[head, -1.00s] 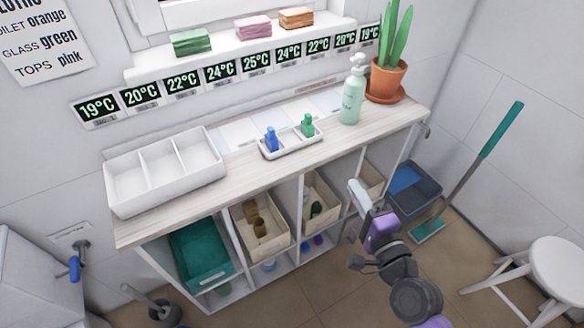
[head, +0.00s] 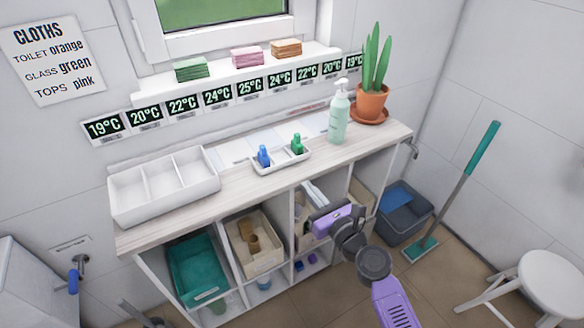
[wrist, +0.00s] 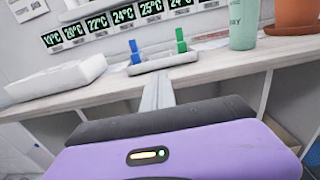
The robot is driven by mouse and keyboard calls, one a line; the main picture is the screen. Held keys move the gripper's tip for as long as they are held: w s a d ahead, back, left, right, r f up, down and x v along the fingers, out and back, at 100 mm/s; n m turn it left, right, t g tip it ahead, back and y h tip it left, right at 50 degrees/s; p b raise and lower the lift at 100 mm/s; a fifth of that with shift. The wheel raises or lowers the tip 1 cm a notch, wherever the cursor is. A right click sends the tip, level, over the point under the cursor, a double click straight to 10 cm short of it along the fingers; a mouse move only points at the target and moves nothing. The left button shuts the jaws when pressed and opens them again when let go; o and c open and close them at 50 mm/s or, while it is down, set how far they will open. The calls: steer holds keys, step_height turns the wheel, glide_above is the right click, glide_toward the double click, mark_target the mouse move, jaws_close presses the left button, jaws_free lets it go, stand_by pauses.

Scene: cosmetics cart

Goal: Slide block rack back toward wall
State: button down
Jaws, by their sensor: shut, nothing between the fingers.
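The block rack (head: 270,168) is a small white tray on the light wooden counter, holding a blue block (head: 263,156) and a green block (head: 297,143). It sits near the middle of the counter, with a strip of bare wood in front. My gripper (head: 309,189) is shut and empty, in front of the counter to the lower right of the rack in the head view. In the wrist view, the shut fingers (wrist: 158,84) point at the rack (wrist: 152,66), with the blue block (wrist: 135,52) and green block (wrist: 181,46) above. The fingers appear apart from the rack.
A white three-part tray (head: 165,200) stands left on the counter (head: 228,192). A mint pump bottle (head: 338,121) and a potted plant (head: 371,102) stand right. White cards (head: 235,148) lie behind the rack by the wall. Bins fill the shelves below.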

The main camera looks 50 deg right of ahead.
mark_target(287, 163)
steer(key=x, duration=0.9)
steer(key=shift+x, duration=1.65)
steer(key=shift+s+f, duration=0.1)
